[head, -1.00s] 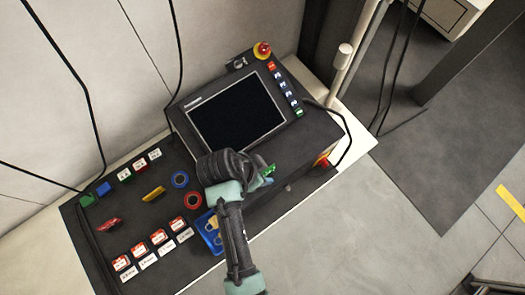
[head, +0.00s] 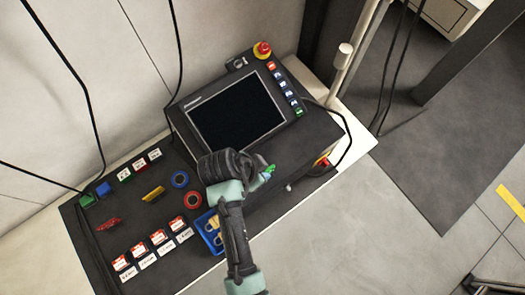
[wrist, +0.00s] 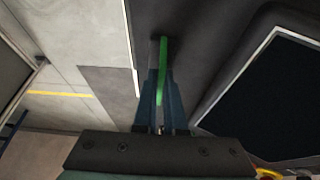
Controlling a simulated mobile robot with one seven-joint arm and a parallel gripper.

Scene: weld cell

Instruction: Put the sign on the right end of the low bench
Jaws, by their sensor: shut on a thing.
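My gripper (head: 263,179) is shut on a thin green piece, which I take to be the sign (head: 270,169), over the front of the dark console box. In the wrist view the sign (wrist: 162,72) shows edge-on as a narrow green strip between the two fingers (wrist: 160,100). Its face and any lettering are hidden. I cannot tell whether it touches the surface below. The low bench (head: 352,117) is a pale top along the wall, and its right end shows beyond the console.
A console with a dark screen (head: 236,113) and a red-and-yellow stop button (head: 262,50) fills much of the bench's right part. A blue tray (head: 208,232) and several coloured blocks and labelled tags lie left. A black cable (head: 347,143) loops at the right, near a pale post (head: 343,60).

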